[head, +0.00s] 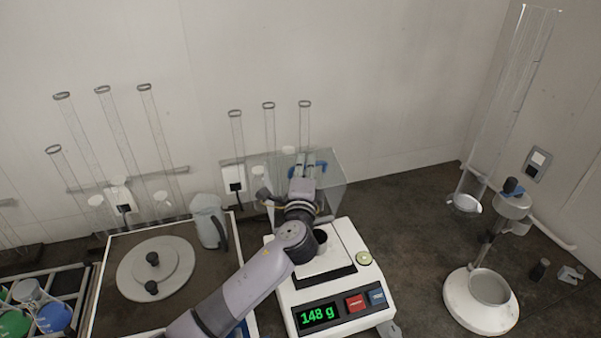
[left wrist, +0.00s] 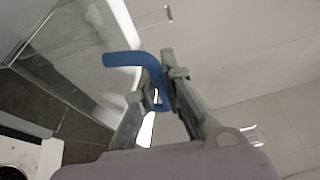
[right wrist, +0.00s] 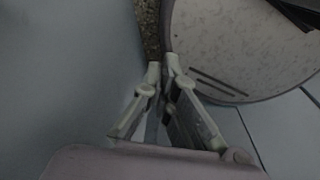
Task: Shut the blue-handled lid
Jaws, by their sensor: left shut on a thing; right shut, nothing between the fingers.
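The clear lid (head: 333,184) with its blue handle (head: 322,166) stands behind the balance (head: 300,268) in the head view. It looks raised and tilted, but its exact angle is hard to tell. My left gripper (head: 303,165) reaches over the balance to the handle. In the left wrist view the bent blue handle (left wrist: 138,62) sits between the fingers of my left gripper (left wrist: 160,88), which is shut on it. My right gripper (right wrist: 165,72) shows only in its own wrist view, shut and empty. My left arm hides part of the balance and lid.
A dark cup stands on the balance pan, and the display reads 148 g. Several glass tubes stand along the wall. A white-based stand (head: 453,300) is at the right.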

